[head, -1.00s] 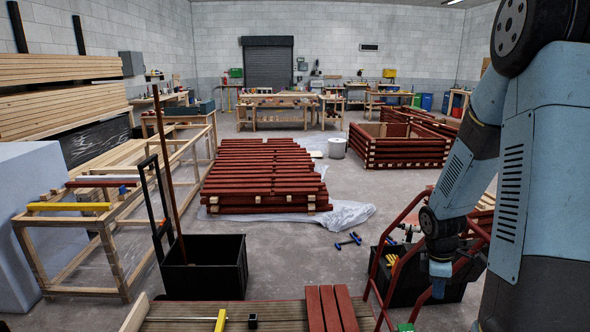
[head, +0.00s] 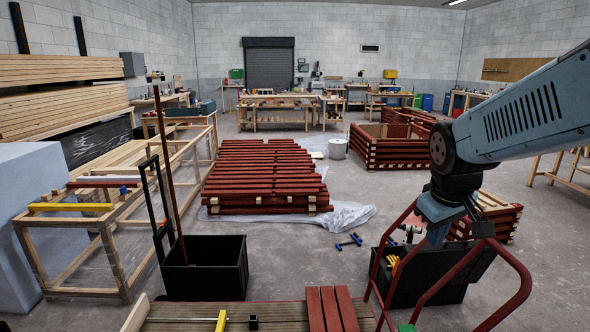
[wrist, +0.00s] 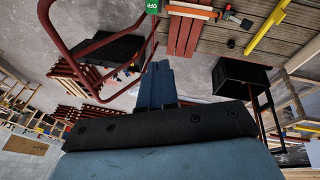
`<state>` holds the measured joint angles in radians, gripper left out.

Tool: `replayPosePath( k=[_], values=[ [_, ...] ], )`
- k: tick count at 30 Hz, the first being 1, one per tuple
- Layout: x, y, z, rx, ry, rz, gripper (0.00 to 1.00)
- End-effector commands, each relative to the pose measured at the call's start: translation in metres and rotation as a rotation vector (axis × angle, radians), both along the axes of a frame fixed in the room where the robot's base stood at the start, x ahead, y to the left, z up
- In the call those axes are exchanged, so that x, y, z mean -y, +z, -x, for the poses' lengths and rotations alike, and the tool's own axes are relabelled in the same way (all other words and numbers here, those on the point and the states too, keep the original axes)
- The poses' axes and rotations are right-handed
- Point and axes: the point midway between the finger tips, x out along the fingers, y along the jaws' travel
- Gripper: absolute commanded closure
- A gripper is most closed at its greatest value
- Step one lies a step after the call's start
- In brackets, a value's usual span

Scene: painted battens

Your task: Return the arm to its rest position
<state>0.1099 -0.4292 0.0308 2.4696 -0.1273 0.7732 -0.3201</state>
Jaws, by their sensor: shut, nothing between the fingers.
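My arm reaches in from the right edge of the head view, with its forearm roughly level and its wrist bent down. My gripper (head: 437,236) points down beside the red tubular frame, above the black bin at the right. In the wrist view my gripper (wrist: 160,68) shows as two blue fingers close together, shut with nothing between them. The head view shows the fingers only partly, and the red frame crosses close to them.
A red tubular frame (head: 508,262) stands close to my gripper. Red battens (head: 330,309) lie on the bench (head: 275,315) in front, with a yellow level (head: 221,321). A black bin (head: 203,268) stands left.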

Motion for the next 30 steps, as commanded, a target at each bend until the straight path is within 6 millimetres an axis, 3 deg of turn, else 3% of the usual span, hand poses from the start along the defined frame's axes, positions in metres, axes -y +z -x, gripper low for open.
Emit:
replayPosePath(
  k=[6, 15, 30],
  values=[
    [-0.022, 0.035, 0.037, 0.107, -0.132, -0.109, 1.0],
    [-0.04, 0.058, 0.074, 0.18, -0.247, -0.233, 1.0],
    [-0.042, 0.061, 0.078, 0.188, -0.261, -0.25, 1.0]
  ],
)
